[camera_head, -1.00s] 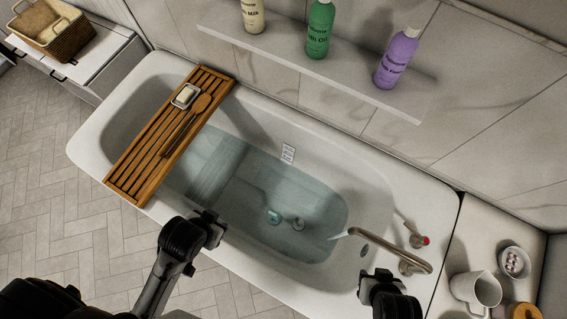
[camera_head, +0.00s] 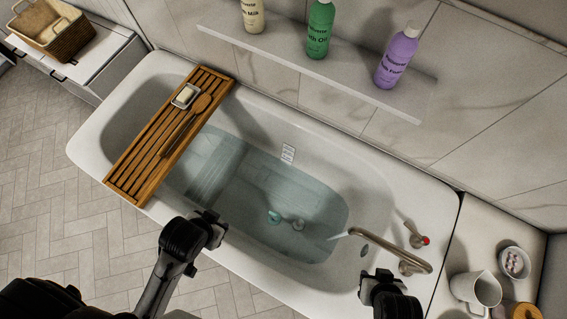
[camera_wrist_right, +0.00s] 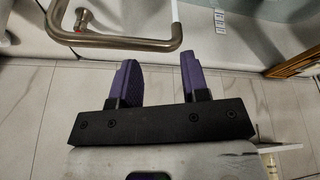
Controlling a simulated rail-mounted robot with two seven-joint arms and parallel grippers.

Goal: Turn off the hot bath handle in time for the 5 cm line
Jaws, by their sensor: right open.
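The hot handle (camera_head: 416,238), a metal lever with a red end, stands on the right rim of the bath behind the spout. The curved metal spout (camera_head: 385,240) pours a thin stream into the pooled water (camera_head: 300,200). A small white marked label (camera_head: 288,153) is on the far inner wall; its lines are too small to read. My right gripper (camera_head: 378,274) is open and empty at the near rim, left of the spout base. In the right wrist view its purple fingers (camera_wrist_right: 158,78) are apart, near the spout (camera_wrist_right: 115,42). My left gripper (camera_head: 214,226) is at the near rim; its opening is unclear.
A wooden tray (camera_head: 140,168) with soap and a brush bridges the bath at left. A shelf (camera_head: 345,68) with several bottles runs along the back wall. A white pitcher (camera_head: 474,290) and a small bowl (camera_head: 514,263) stand on the right ledge.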

